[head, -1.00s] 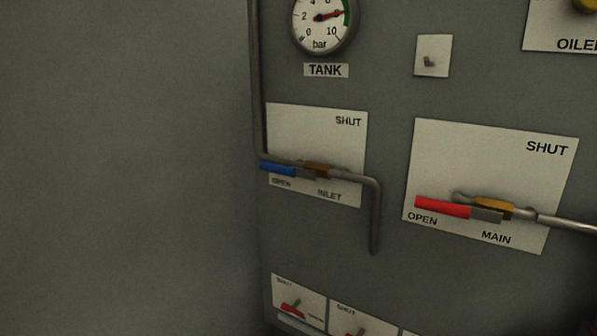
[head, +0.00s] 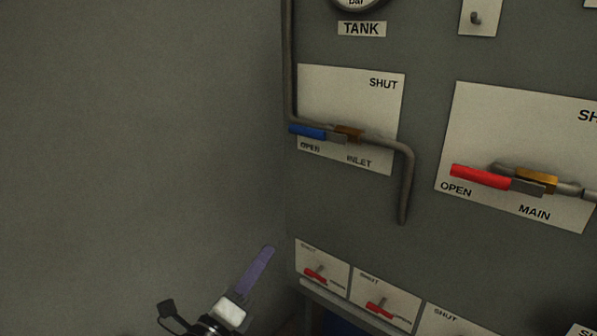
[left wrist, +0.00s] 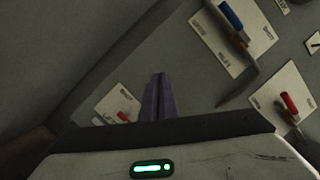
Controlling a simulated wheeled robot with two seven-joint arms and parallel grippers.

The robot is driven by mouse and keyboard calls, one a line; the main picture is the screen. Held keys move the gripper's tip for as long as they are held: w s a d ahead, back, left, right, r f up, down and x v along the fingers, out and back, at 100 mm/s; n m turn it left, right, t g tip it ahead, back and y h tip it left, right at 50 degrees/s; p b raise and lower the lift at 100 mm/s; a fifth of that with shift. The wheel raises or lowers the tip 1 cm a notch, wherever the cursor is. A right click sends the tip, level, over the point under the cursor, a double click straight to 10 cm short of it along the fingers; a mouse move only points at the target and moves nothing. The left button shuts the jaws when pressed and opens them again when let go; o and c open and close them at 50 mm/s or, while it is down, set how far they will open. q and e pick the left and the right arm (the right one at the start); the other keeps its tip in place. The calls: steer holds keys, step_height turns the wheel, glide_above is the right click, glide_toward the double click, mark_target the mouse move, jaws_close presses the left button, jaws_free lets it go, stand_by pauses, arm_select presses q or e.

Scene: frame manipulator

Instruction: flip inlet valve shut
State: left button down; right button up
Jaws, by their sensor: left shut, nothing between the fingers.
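The inlet valve's blue lever (head: 308,132) lies along the pipe and points left, at the OPEN mark on the white INLET plate (head: 345,95). Its brass body (head: 349,133) sits on the pipe, with SHUT printed at the plate's upper right. My left gripper (head: 264,256) is below and left of the plate, apart from the lever, its purple fingers together and empty. In the left wrist view the fingers (left wrist: 158,97) point toward the panel, and the blue lever (left wrist: 231,16) shows at the upper right. My right gripper is not in view.
The main valve's red lever (head: 480,176) is at OPEN on the right. Small red-lever valves (head: 316,273) line the panel below, near my left gripper. A bent pipe (head: 405,190) hangs right of the inlet plate. A bare wall (head: 130,150) stands at left.

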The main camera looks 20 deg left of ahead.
mark_target(314, 134)
arm_select(q)
step_height(314, 134, up, 11)
steer(key=w+d+m+t+h, duration=0.1)
steer(key=m+h, duration=0.3)
steer(key=m, duration=0.9)
steer(key=shift+w+d+m+t+h, duration=0.2)
steer(key=shift+w+m+t+h, duration=0.1)
steer(key=shift+w, duration=0.5)
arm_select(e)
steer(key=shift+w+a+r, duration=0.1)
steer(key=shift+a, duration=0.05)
arm_select(q)
steer(key=shift+w+r, duration=0.1)
